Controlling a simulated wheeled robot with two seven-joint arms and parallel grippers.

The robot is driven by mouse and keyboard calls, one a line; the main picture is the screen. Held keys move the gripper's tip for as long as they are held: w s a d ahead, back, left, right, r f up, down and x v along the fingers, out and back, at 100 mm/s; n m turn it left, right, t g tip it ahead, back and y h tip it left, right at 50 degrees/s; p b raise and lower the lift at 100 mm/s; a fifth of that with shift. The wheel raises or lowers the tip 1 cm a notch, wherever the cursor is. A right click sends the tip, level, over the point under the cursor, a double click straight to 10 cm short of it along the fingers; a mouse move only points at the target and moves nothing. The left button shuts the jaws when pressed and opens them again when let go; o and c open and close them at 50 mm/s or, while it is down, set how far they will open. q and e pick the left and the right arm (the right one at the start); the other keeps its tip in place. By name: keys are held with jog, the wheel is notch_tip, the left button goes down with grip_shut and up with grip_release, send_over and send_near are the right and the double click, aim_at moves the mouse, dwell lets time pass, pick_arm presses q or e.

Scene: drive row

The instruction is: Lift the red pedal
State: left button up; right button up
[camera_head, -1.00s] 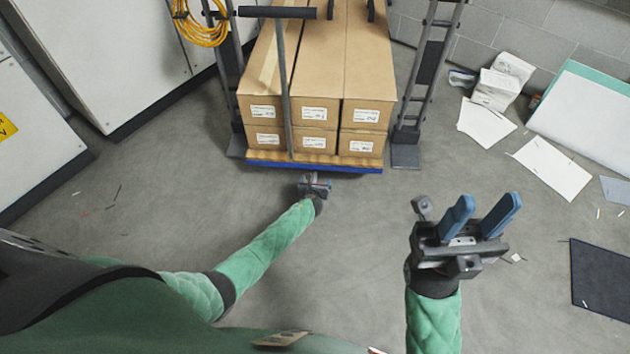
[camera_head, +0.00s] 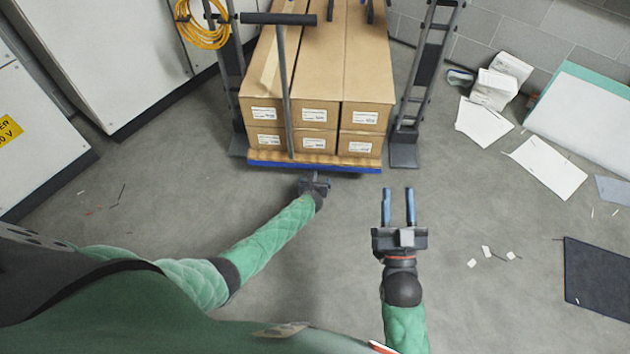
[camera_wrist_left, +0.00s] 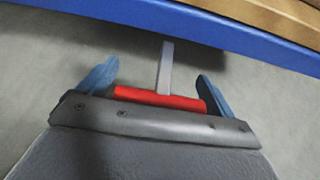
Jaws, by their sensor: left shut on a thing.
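The red pedal (camera_wrist_left: 160,97) is a short red bar on a grey stem under the edge of a blue platform (camera_wrist_left: 230,35). It shows in the left wrist view, lying crosswise between the two blue fingers of my left gripper (camera_wrist_left: 155,88). My left gripper is shut on it. In the head view my left gripper (camera_head: 315,180) is just in front of the platform's near edge, and the pedal is hidden there. My right gripper (camera_head: 398,205) is open and empty above the floor, to the right, its fingers apart and pointing toward the cart.
Cardboard boxes (camera_head: 315,90) are stacked on the blue platform. A grey ladder-like frame (camera_head: 425,75) stands to the right and a coiled yellow cable (camera_head: 203,25) hangs at left. White cabinets (camera_head: 110,60) line the left. Papers (camera_head: 545,165) lie on the floor at right.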

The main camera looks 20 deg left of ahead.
pick_arm(q)
jog(key=shift+w+a+r, duration=0.1)
jog(key=shift+r, duration=0.05)
pick_arm(e)
jog(key=shift+w+a+f+g, duration=0.1)
jog(key=shift+f+g, duration=0.25)
jog(key=shift+f, duration=0.6)
jog(key=shift+w+a+f+g, duration=0.1)
jog(key=shift+f+g, duration=0.25)
jog(key=shift+f, duration=0.6)
pick_arm(q)
jog(key=o, duration=1.1)
pick_arm(e)
jog(key=shift+f, duration=0.1)
